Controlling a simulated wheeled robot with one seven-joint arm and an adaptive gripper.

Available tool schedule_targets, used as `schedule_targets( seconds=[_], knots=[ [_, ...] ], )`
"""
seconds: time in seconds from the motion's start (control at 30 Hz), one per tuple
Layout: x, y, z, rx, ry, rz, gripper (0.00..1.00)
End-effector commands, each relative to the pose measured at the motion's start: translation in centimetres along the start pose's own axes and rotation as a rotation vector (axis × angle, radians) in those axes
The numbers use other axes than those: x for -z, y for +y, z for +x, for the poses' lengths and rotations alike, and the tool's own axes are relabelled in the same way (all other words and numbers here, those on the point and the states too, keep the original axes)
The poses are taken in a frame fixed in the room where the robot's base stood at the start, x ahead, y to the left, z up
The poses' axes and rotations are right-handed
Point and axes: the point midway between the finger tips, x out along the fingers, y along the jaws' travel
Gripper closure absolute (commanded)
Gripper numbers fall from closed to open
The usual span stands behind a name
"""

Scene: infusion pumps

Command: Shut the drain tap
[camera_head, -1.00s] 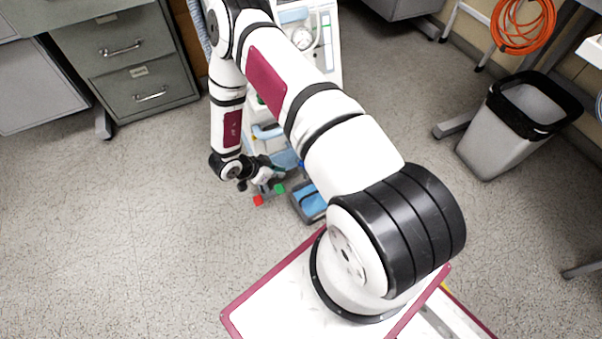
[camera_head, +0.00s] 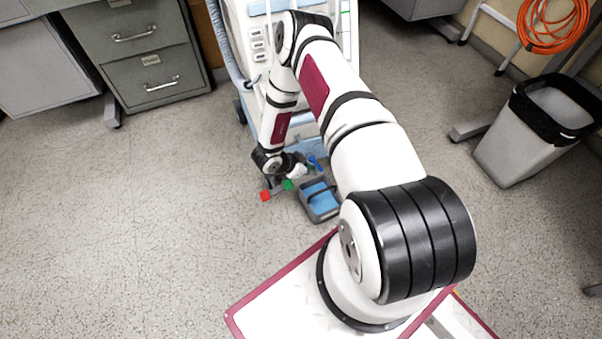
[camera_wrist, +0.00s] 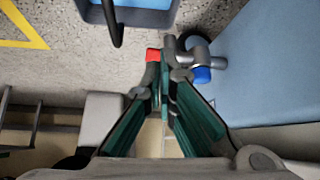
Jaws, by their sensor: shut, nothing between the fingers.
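A grey tap-like fitting (camera_wrist: 192,56) with a blue end (camera_wrist: 202,75) shows just beyond my fingers in the wrist view. A small red piece (camera_wrist: 152,55) is beside it, close to the fingertips. My gripper (camera_wrist: 162,78) has its teal fingers drawn together at the tips, with nothing held. I cannot tell whether the tips touch the fitting. In the head view, my gripper (camera_head: 297,166) is low by the machine, its fingertips hidden. The tap's setting is unclear.
A grey basin with a blue inside (camera_head: 333,213) stands on the floor right of the gripper. The white and blue machine (camera_head: 258,50) rises behind my arm. A drawer cabinet (camera_head: 150,65) is at left, a bin (camera_head: 505,150) at right. The left floor is clear.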

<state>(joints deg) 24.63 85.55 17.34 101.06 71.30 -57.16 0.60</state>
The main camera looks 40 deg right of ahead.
Motion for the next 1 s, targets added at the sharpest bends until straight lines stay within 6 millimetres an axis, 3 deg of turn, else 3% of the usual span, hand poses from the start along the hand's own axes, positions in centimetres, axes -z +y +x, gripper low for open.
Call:
schedule_targets(
  seconds=[0.2,1.0],
  knots=[
    [0.32,-0.02,1.14,0.001,0.0,-0.001,1.0],
    [0.69,0.28,1.34,0.046,0.0,-0.059,1.0]
  ],
)
